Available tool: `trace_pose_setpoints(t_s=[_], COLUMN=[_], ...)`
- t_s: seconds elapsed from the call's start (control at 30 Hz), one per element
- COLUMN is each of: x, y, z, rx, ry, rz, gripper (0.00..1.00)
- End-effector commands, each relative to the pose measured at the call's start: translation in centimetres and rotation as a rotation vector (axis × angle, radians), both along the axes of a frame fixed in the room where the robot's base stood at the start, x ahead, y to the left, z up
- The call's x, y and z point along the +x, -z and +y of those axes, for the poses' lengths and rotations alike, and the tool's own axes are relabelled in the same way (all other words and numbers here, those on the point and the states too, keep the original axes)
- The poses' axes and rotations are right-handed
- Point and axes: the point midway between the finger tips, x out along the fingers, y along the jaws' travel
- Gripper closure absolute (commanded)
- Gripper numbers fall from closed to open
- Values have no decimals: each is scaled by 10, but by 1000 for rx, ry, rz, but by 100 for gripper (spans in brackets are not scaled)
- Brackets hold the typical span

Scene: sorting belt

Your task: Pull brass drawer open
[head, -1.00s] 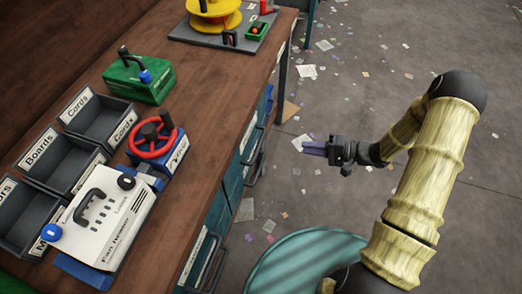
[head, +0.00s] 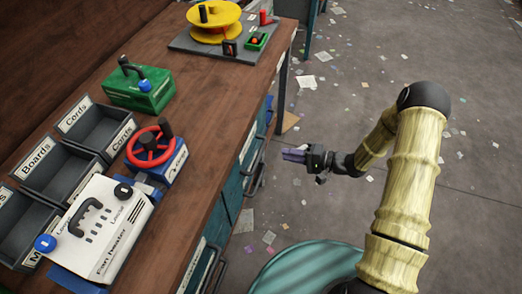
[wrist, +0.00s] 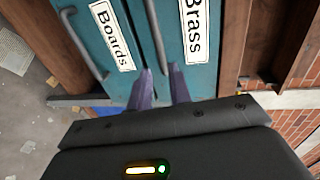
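The brass drawer (wrist: 208,70) shows in the wrist view as a teal front with a white "Brass" label, right of the "Boards" drawer (wrist: 98,14). It looks closed. A grey bar handle (wrist: 154,30) runs beside the Brass label, in line with my fingers. My gripper (wrist: 163,77) has two purple fingers with a gap between them and nothing seen held. In the head view, my gripper (head: 284,154) is off the bench's drawer side, pointing at the drawer fronts and apart from them. I cannot tell the exact distance to the handle.
The wooden bench (head: 215,120) carries a fan heater (head: 100,230), dark bins (head: 60,170), a red-wheeled device (head: 150,150), a green box (head: 138,88) and a yellow spool (head: 215,20). Open floor with paper scraps (head: 311,81) lies right of it.

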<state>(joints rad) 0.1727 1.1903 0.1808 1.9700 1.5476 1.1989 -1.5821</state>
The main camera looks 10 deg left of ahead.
Motion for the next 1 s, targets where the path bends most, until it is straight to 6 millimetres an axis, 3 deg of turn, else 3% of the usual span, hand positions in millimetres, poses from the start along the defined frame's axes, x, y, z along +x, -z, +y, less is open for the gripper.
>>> trace_pose_setpoints(t_s=[0.5,0.7,0.97,1.0], x=[6,8,8,8], y=[19,21,21,21], z=[88,103,103,103], rx=[0,-1,-1,0], ry=[-2,0,1,1], rz=[-1,-1,0,0], gripper=[80,80,80,88])
